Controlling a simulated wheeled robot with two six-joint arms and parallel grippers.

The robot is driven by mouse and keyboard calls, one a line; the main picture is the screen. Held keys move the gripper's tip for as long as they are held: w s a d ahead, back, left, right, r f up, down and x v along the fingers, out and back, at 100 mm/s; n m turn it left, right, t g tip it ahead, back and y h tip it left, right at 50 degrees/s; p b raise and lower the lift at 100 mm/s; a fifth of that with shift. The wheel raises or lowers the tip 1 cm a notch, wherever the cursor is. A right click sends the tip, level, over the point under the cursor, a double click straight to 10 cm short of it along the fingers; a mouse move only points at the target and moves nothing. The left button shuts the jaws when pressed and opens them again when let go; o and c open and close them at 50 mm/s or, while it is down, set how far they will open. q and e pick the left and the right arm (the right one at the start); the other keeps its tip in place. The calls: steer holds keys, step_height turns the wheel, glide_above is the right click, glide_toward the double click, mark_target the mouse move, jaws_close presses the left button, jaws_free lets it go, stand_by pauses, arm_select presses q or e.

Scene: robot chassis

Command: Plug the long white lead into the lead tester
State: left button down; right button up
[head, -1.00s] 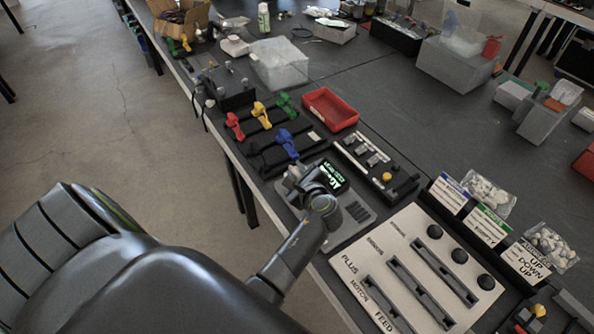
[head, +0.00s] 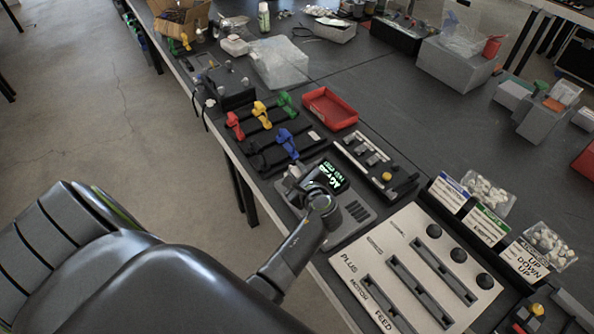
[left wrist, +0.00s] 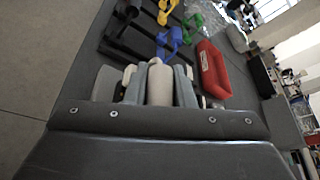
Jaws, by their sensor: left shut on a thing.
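The rest of the lead is hidden or too small to make out. A flat grey unit with ribbed slots (head: 358,211) lies under and beside the gripper. It may be the lead tester; I cannot tell for sure. No socket is clear, nor whether the plug touches one. My right gripper is out of view.
A black rack beyond the gripper holds red (head: 234,125), yellow (head: 261,113), green (head: 285,103) and blue (head: 287,143) pieces. A red tray (head: 330,108) stands behind. A pale slotted panel (head: 370,265) lies at the near right.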

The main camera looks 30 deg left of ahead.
arm_select(q)
steer(key=shift+f+b, duration=0.85)
steer(key=shift+f, duration=0.25)
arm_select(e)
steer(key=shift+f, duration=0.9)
arm_select(q)
steer(key=shift+f, duration=0.35)
steer(key=c, duration=1.1)
jaws_free()
steer(key=shift+c, duration=0.2)
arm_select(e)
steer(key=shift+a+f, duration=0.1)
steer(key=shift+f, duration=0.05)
arm_select(q)
steer(key=shift+r, duration=0.15)
